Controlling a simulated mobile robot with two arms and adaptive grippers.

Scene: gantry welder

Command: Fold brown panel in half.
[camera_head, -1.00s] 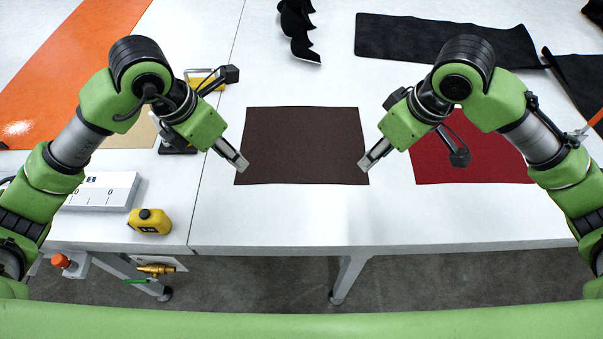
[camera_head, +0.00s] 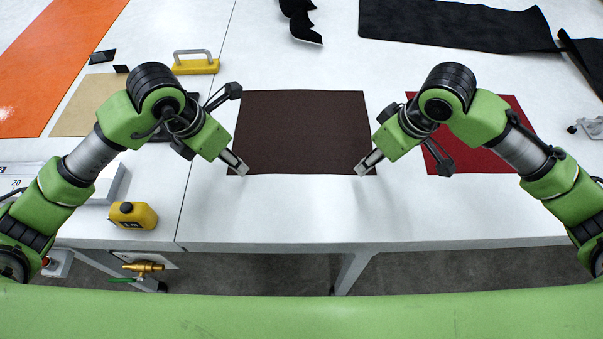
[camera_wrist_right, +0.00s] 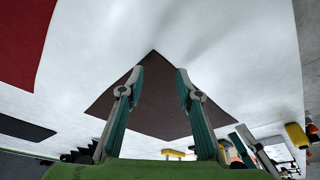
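The brown panel (camera_head: 303,130) lies flat and unfolded on the white table in the head view. My left gripper (camera_head: 239,168) is at its near left corner, and my right gripper (camera_head: 363,168) is at its near right corner. In the right wrist view, the right gripper (camera_wrist_right: 158,80) is open, its two fingers apart on either side of a corner of the brown panel (camera_wrist_right: 155,105), with nothing clamped. The left gripper shows side-on, so its finger gap cannot be made out. Whether either gripper touches the panel is unclear.
A red panel (camera_head: 480,140) lies to the right, partly behind my right arm. Black sheets (camera_head: 455,25) lie at the back.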

